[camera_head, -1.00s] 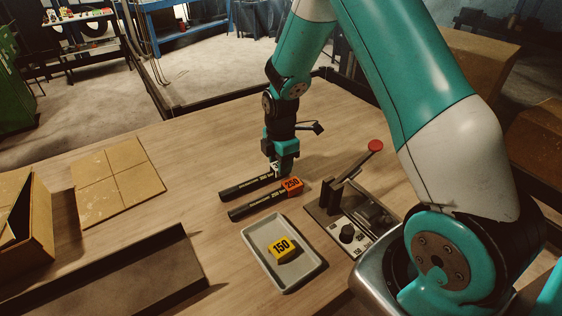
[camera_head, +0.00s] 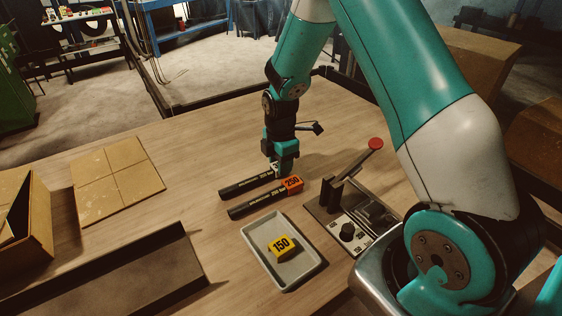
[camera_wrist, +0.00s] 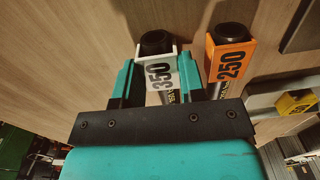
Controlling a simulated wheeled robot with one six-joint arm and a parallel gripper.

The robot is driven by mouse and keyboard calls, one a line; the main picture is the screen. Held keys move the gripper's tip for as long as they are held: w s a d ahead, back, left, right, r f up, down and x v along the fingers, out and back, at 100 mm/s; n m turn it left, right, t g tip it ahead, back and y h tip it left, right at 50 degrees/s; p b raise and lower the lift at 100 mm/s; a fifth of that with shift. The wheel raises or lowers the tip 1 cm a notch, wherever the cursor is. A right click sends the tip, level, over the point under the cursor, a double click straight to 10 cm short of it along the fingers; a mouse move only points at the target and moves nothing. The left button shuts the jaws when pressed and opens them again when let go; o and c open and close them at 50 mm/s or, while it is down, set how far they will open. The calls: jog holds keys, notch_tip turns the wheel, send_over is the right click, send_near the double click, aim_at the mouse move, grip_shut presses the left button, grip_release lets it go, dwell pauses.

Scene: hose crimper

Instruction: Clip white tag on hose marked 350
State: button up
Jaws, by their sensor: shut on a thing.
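My gripper (camera_head: 283,169) is low over the far dark hose (camera_head: 245,187), at its right end. In the wrist view my gripper (camera_wrist: 158,76) is shut on the white tag (camera_wrist: 160,72), which reads 350, with one finger on each side. The tag sits at the hose's end, and the black hose tip (camera_wrist: 156,41) shows just beyond it. Whether the tag is fully seated cannot be told. A second dark hose (camera_head: 248,206) lies parallel and nearer, with an orange tag (camera_head: 292,186) marked 250; that tag also shows in the wrist view (camera_wrist: 229,60).
A grey tray (camera_head: 302,275) holds a yellow tag (camera_head: 281,246) marked 150. A crimper (camera_head: 350,215) with a red-knobbed lever stands right of the hoses. Cardboard (camera_head: 118,180) and an open box (camera_head: 28,222) lie left. The table behind the hoses is clear.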

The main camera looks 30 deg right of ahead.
jog(key=shift+f, duration=0.2)
dwell(0.6)
jog(key=o, duration=1)
jog(key=shift+o, duration=0.2)
jog(key=shift+r, duration=0.15)
jog(key=shift+r+p, duration=3.15)
jog(key=shift+r, duration=0.8)
jog(key=shift+f, duration=0.1)
